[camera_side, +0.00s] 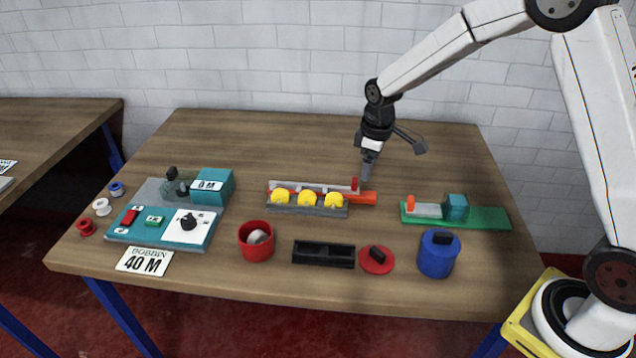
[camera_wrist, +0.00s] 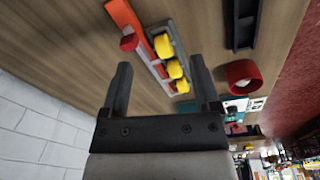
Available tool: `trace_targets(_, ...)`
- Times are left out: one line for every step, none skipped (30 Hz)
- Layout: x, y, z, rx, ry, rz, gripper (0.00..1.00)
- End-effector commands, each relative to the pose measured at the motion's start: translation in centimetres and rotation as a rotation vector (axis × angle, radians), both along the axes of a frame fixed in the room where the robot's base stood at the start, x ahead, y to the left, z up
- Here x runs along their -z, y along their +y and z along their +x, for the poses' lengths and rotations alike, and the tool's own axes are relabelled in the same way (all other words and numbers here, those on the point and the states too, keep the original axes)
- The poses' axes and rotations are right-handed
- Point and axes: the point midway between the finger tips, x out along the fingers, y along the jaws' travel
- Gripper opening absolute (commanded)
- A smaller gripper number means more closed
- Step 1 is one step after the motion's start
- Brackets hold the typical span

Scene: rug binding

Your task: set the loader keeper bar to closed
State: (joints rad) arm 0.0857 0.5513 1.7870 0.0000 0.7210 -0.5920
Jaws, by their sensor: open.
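The loader (camera_side: 305,208) is a grey rack holding yellow spools (camera_side: 306,198) in a row near the middle of the table. A pale bar (camera_side: 312,186), which looks like the keeper bar, runs along the back of the spools, with a red knob (camera_side: 355,183) at its right end. An orange piece (camera_side: 364,197) sticks out at the loader's right end. My gripper (camera_side: 367,176) is open and empty above and behind that end. In the wrist view, my gripper (camera_wrist: 161,66) has its fingers spread, with the red knob (camera_wrist: 129,42) and spools beyond them, untouched.
A red cup (camera_side: 256,243), a black tray (camera_side: 322,255), a red disc (camera_side: 377,262) and a blue canister (camera_side: 438,258) stand in front. A green fixture (camera_side: 480,217) is to the right, a teal station (camera_side: 160,236) to the left. The table behind the loader is clear.

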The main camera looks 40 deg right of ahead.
Motion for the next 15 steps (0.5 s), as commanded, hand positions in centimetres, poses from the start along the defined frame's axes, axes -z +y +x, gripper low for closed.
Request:
trace_targets(0.5, -0.4, 1.0, -0.027, 0.011, -0.001, 0.79)
trace_targets(0.7, -0.6, 1.6, -0.045, 0.016, -0.003, 0.79)
trace_targets(0.9, -0.9, 2.3, -0.070, 0.023, -0.004, 0.79)
trace_targets(1.2, -1.1, 2.9, -0.089, 0.028, -0.004, 0.79)
trace_targets(1.4, -1.3, 3.4, -0.108, 0.035, -0.005, 0.79)
trace_targets(1.7, -1.6, 4.1, -0.133, 0.041, -0.006, 0.79)
trace_targets(1.9, -1.8, 4.5, -0.150, 0.047, -0.006, 0.79)
trace_targets(2.1, -2.0, 5.0, -0.167, 0.051, -0.006, 0.79)
trace_targets(2.4, -2.3, 5.5, -0.188, 0.058, -0.006, 0.79)
trace_targets(2.6, -2.4, 5.8, -0.203, 0.062, -0.006, 0.79)
trace_targets(2.8, -2.6, 6.1, -0.216, 0.066, -0.006, 0.79)
trace_targets(2.9, -2.8, 6.5, -0.232, 0.071, -0.006, 0.79)
trace_targets(3.1, -2.9, 6.7, -0.242, 0.074, -0.005, 0.79)
trace_targets(3.2, -3.0, 6.9, -0.251, 0.075, -0.005, 0.79)
trace_targets(3.3, -3.1, 7.1, -0.261, 0.077, -0.005, 0.79)
